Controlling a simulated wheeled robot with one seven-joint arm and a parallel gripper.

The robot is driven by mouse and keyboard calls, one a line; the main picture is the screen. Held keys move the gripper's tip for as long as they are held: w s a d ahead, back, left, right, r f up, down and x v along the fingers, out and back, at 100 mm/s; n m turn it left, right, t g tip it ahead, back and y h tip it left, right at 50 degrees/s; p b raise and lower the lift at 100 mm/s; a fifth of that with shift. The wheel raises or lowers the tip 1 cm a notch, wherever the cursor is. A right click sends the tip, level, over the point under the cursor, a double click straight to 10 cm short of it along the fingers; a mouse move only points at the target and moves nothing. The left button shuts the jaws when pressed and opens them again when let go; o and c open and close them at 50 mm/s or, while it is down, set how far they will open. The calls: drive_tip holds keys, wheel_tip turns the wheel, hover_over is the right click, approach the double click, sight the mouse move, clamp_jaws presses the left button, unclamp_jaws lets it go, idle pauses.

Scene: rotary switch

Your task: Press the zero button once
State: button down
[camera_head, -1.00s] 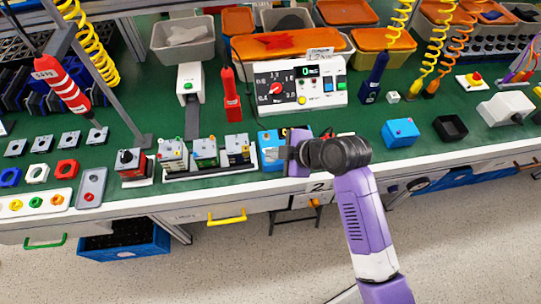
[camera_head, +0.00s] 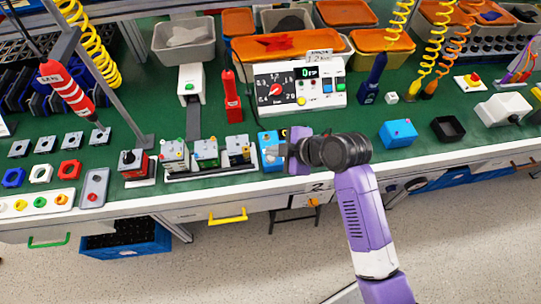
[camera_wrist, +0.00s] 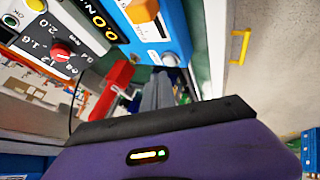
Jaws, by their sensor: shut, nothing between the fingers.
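A blue box (camera_head: 268,152) with a yellow button on its top stands near the bench's front edge, partly hidden behind my gripper. In the wrist view the blue box (camera_wrist: 180,22) shows a dark display, an orange-yellow button (camera_wrist: 141,11), a white label and a small pale button (camera_wrist: 169,59). I cannot read which button is marked zero. My gripper (camera_head: 284,150) is shut and empty, beside the blue box in the head view. Its grey fingers (camera_wrist: 165,78) appear close to the pale button in the wrist view; I cannot tell whether they touch it.
A white dial unit (camera_head: 298,85) with a display and coloured buttons stands behind the blue box. Small test units (camera_head: 205,152) stand in a row to the left. Green bench top is free between my gripper and another blue box (camera_head: 398,133).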

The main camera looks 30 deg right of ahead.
wheel_tip(320, 180, up, 5)
drive_tip(key=p, duration=0.4)
idle(0.8)
